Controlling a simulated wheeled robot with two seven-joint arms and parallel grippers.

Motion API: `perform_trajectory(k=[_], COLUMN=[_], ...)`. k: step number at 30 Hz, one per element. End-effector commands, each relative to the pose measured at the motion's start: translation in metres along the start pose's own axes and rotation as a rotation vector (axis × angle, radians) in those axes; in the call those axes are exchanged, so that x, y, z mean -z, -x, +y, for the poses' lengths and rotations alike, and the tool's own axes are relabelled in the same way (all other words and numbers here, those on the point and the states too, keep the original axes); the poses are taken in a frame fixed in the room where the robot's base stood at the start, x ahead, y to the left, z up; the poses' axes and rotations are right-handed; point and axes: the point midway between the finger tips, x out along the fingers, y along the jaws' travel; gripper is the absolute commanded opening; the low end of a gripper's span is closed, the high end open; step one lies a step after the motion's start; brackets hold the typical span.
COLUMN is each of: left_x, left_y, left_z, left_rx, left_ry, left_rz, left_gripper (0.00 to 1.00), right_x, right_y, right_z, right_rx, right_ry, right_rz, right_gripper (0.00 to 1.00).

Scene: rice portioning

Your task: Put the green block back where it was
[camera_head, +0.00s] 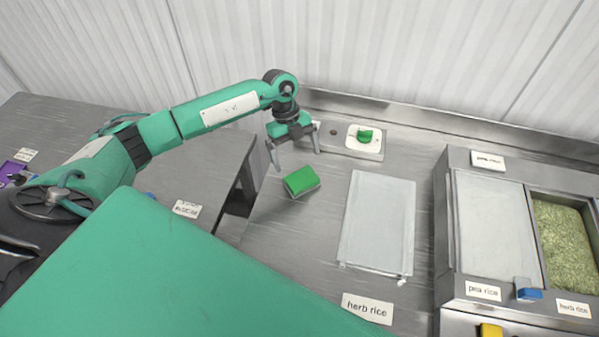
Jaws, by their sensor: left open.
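The green block (301,181) lies on the steel counter (290,225), left of a pale flat bag. My left gripper (297,161) is above and just behind the block, with its two fingers spread and pointing down. Nothing is between the fingers, and the block appears apart from them. A small green piece (364,137) sits on a white square plate behind and to the right of the gripper. My right gripper does not show.
A pale flat bag (378,222) lies mid-counter, with a "herb rice" label (367,308) in front. At right stands a steel container unit (443,215) with a lidded bin and an open bin of greenish rice (565,240). A dark gap (238,200) splits the counters at left.

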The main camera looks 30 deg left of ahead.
Motion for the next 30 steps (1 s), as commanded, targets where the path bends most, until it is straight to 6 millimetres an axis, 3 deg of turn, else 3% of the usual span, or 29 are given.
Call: perform_trajectory(k=[3,10,30], left_x=[-0.002,-0.001,0.0], left_y=[0.021,0.047,0.05], left_z=[0.0,0.0,0.0], left_rx=[0.002,0.001,-0.001], left_ry=[-0.002,-0.001,-0.001], left_rz=[-0.003,-0.002,0.0], left_gripper=[1.0,1.0,1.0], right_x=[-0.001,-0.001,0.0], right_y=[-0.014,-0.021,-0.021], right_z=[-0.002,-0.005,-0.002], right_rx=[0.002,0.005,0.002], right_ry=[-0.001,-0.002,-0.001], right_rz=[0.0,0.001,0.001], right_gripper=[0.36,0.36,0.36])
